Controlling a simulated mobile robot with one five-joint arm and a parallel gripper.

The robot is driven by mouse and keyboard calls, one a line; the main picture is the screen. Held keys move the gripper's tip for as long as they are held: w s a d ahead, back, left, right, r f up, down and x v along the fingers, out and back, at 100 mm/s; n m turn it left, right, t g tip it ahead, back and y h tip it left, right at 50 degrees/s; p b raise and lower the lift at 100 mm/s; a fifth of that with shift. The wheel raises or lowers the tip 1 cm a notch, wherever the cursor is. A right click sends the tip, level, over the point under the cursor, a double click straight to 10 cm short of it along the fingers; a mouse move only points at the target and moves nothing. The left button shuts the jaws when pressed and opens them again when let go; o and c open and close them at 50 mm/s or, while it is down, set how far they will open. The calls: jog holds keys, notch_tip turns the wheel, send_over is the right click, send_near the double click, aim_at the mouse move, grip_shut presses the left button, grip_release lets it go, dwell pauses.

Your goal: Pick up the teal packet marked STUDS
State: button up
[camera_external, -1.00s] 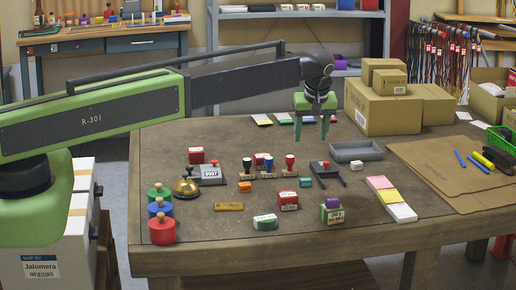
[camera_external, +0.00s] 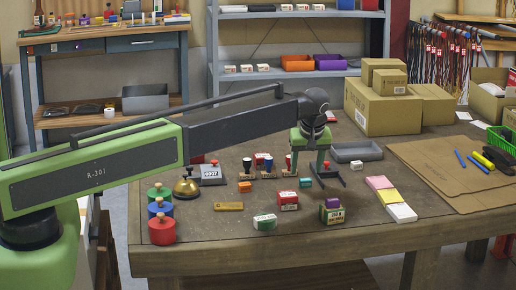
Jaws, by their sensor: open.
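A small teal packet (camera_external: 305,183) lies on the workbench, behind and just right of a red-and-white box (camera_external: 288,200). Its marking is too small to read.
Several stamps (camera_external: 267,165) stand left of my gripper. A green box with a purple top (camera_external: 332,211) and a green-and-white box (camera_external: 264,222) are in front. A grey tray (camera_external: 356,151) lies behind right.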

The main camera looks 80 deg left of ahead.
aim_at(306, 179)
jog(key=b+x, duration=0.4)
jog(key=x, duration=0.1)
jog(key=shift+w, duration=0.2)
jog(key=shift+r, duration=0.15)
jog(key=shift+c, duration=0.2)
grip_shut()
